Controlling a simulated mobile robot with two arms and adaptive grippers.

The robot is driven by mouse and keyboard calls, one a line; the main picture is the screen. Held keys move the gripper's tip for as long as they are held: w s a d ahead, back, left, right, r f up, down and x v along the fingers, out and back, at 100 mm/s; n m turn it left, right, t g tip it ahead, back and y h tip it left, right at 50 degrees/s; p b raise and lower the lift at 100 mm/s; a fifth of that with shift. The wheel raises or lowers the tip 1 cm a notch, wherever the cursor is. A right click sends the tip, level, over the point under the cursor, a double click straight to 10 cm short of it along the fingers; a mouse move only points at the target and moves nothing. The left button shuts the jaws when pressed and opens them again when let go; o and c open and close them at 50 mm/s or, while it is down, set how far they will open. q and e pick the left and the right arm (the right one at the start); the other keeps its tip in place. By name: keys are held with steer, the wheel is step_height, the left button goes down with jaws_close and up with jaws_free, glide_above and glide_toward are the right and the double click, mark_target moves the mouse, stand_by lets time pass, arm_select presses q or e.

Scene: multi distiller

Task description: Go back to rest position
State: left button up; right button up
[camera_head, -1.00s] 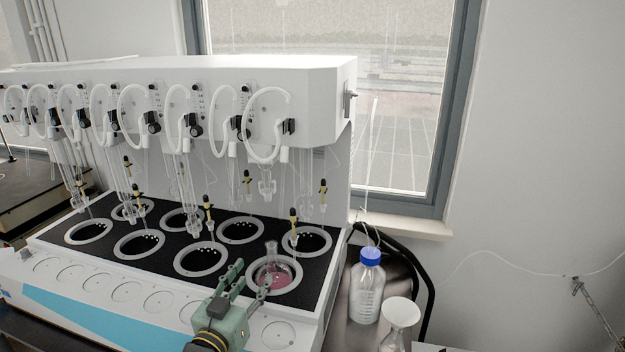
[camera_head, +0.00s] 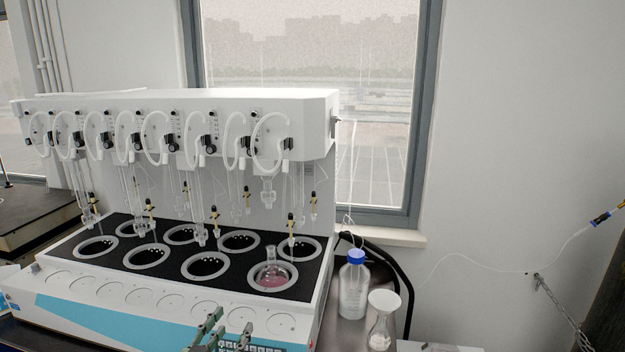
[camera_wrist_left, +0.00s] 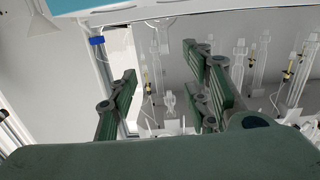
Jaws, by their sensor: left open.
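My left gripper (camera_head: 224,335) is at the bottom of the head view, in front of the distiller's front panel. The multi distiller (camera_head: 200,125) stands by the window. A glass flask with pink liquid (camera_head: 271,279) sits in the front right heating well, apart from the gripper. My right gripper is not in view.
A blue-capped bottle (camera_head: 353,290) and a flask with a white funnel (camera_head: 384,302) stand right of the distiller. Glass tubes with yellow clips hang above the wells.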

arm_select(q)
steer(key=s+f+g+y, duration=0.2)
steer(key=s+f+g, duration=0.5)
steer(key=s+f, duration=0.6)
steer(key=s+a+f+g+y, duration=0.1)
steer(key=s+f+g, duration=0.15)
steer(key=s, duration=0.85)
steer(key=s+a+f+g+y, duration=0.15)
steer(key=s+g, duration=0.25)
steer(key=s, duration=0.6)
step_height(320, 180, down, 28)
steer(key=s+g, duration=0.1)
steer(key=s, duration=0.1)
steer(key=s+a+f+g+b, duration=0.1)
steer(key=s+a+f, duration=0.2)
steer(key=s+f, duration=1.2)
steer(key=shift+s+a+f+h, duration=0.15)
steer(key=shift+s+h, duration=0.2)
steer(key=shift+s, duration=0.55)
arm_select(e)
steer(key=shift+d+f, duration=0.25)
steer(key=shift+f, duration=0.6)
